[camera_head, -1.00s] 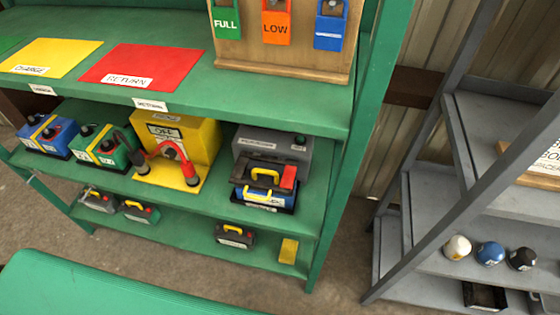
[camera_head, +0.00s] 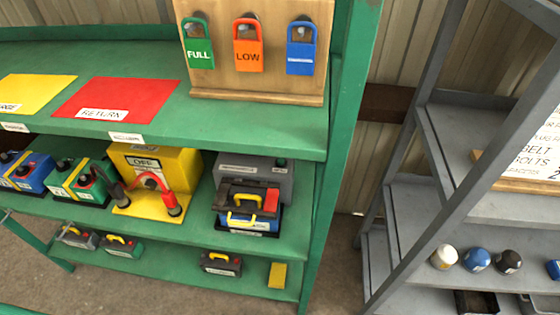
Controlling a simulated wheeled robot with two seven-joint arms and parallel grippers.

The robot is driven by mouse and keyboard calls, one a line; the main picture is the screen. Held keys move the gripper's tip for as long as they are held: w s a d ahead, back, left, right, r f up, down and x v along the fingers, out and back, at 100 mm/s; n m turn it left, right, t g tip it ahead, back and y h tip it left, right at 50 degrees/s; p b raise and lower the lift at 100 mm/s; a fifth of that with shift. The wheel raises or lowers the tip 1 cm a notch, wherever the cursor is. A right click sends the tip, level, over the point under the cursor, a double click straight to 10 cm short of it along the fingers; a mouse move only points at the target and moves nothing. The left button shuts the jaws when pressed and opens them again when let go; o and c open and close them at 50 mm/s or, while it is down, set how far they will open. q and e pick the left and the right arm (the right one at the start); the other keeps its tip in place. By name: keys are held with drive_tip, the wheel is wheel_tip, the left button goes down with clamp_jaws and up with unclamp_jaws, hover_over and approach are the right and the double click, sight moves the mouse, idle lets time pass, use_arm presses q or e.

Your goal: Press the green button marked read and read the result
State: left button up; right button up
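A grey box (camera_head: 236,174) with a pale label strip stands at the right end of the green shelf unit's middle shelf. A small dark round knob or button (camera_head: 282,162) shows at its top right; its colour and the lettering beside it are too small to make out. I cannot make out a green button marked read or any result. A blue battery (camera_head: 250,222) with a yellow handle stands in front of the grey box, with a black and red clamp piece (camera_head: 268,200) over it. Neither of my grippers is in view.
A yellow OFF box (camera_head: 185,160) with red and black clamps stands left of the grey box. Blue and green batteries (camera_head: 82,182) stand further left. Above are red RETURN (camera_head: 120,97) and yellow mats and a padlock board (camera_head: 200,80). A grey rack (camera_head: 400,235) stands at right.

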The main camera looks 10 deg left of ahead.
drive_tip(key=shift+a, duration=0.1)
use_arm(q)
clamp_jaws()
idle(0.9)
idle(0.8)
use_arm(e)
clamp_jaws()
